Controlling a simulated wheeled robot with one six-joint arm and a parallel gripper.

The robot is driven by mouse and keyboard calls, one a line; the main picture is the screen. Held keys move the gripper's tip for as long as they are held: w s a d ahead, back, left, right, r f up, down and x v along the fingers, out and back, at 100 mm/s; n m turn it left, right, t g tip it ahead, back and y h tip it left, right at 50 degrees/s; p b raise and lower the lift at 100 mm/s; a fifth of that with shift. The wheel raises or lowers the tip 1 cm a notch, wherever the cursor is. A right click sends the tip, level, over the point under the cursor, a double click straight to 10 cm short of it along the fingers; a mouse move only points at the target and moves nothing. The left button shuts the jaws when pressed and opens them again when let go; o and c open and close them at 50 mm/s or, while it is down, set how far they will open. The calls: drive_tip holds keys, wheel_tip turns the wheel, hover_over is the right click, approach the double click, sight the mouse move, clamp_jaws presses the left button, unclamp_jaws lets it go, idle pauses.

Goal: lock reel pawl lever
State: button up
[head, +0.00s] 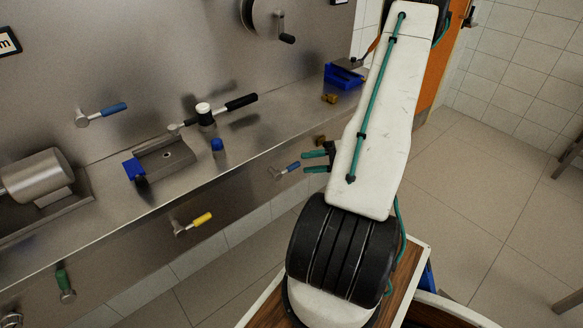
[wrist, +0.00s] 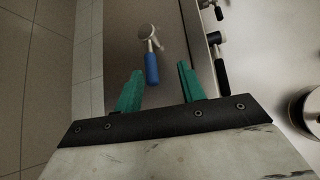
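A lever with a blue handle (head: 291,167) sits on the front panel below the counter edge. In the wrist view the blue handle (wrist: 152,69) points back toward my gripper (wrist: 160,68), between the lines of its two green fingers, with its silver hub farther out. My gripper (head: 306,162) is open and empty, its fingertips just right of the handle in the head view. A reel (head: 262,16) with a black crank knob is on the back wall. No label shows which lever is the reel's pawl lever.
Other levers have blue (head: 112,109), yellow (head: 202,219), green (head: 63,279) and black (head: 241,101) handles. The tiled floor at right is mostly clear.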

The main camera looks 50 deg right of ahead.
sight(297, 167)
drive_tip(key=shift+s+d+f+m+t+h, duration=0.2)
drive_tip(key=shift+s+d+f+h, duration=0.05)
drive_tip(key=shift+f, duration=0.2)
drive_tip(key=shift+s+d+f+m+t+h, duration=0.2)
drive_tip(key=shift+f+h, duration=0.05)
drive_tip(key=shift+f, duration=0.2)
drive_tip(key=x, duration=0.7)
drive_tip(key=shift+w+a, duration=0.2)
clamp_jaws()
